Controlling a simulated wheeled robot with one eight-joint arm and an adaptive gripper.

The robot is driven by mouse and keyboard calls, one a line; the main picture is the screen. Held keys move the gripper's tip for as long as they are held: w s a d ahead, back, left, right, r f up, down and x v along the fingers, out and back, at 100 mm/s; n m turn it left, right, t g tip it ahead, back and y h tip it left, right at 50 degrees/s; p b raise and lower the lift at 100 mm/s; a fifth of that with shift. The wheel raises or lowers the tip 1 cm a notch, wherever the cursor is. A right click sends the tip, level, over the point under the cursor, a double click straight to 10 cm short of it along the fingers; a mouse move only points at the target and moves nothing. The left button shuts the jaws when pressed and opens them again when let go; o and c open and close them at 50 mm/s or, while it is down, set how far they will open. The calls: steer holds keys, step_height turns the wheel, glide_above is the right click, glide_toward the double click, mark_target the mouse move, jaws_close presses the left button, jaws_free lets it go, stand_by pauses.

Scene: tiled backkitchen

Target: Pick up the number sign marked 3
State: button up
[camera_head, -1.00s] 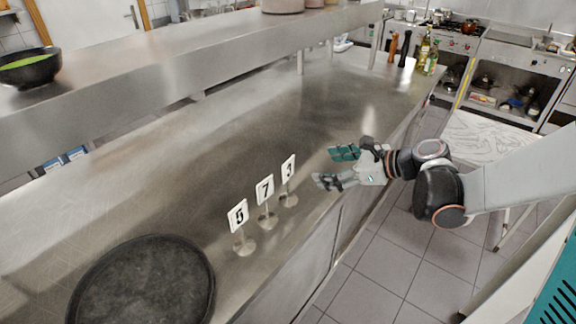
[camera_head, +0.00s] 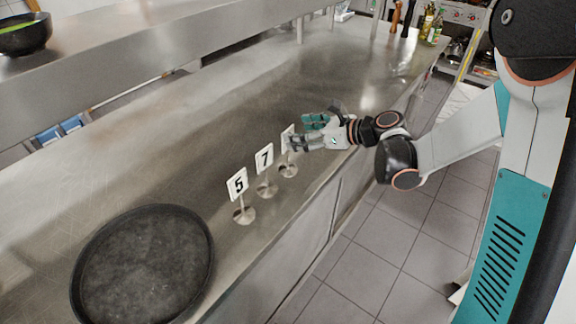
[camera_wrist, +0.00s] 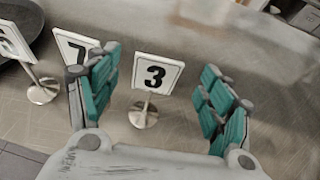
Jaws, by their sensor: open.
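The number sign marked 3 (camera_wrist: 157,73) stands upright on its round metal base in the wrist view, between my open fingers and nearer the left one. In the head view the sign (camera_head: 287,138) is partly hidden behind my gripper (camera_head: 304,132). My gripper also shows in the wrist view (camera_wrist: 160,95), with its teal finger pads spread wide and nothing held. I cannot tell whether a finger touches the sign. The sign marked 7 (camera_head: 264,158) and the sign marked 5 (camera_head: 237,184) stand in a row to its left along the counter edge.
A round black tray (camera_head: 145,265) lies on the steel counter (camera_head: 160,160) at the front left. A dark bowl (camera_head: 24,36) stands on the raised shelf. Bottles (camera_head: 432,25) stand at the far end. The counter behind the signs is clear.

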mark_target(288, 129)
steer(key=b+x, duration=0.1)
steer(key=x, duration=0.3)
steer(key=shift+w+a+f, duration=0.15)
steer(key=shift+a+f, duration=0.05)
steer(key=shift+a, duration=0.15)
steer(key=shift+c, duration=0.3)
steer(key=c, duration=1.5)
steer(key=shift+r, duration=0.15)
